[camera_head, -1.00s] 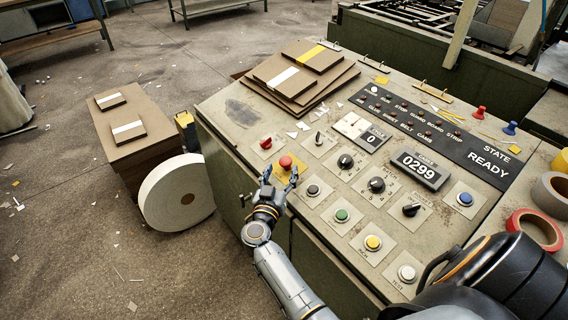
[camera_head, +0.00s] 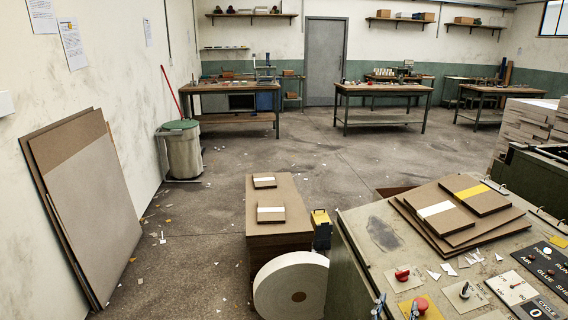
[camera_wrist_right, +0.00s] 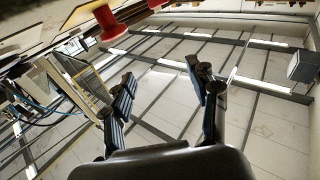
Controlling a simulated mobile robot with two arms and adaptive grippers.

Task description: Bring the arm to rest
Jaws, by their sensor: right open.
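Only the fingertips of my right gripper (camera_head: 396,306) show at the bottom edge of the head view, just left of a red mushroom button (camera_head: 421,304) on a yellow plate. In the right wrist view, the two dark fingers of the gripper (camera_wrist_right: 158,78) stand apart with nothing between them. A red knob (camera_wrist_right: 106,22) is above them in that view, apart from the fingers. The rest of my right arm is below the head view. My left gripper is not in view.
The control console (camera_head: 385,240) fills the lower right, with stacked boards (camera_head: 455,238) on top. A white roll (camera_head: 270,285) and a board stack (camera_head: 275,232) stand left of it.

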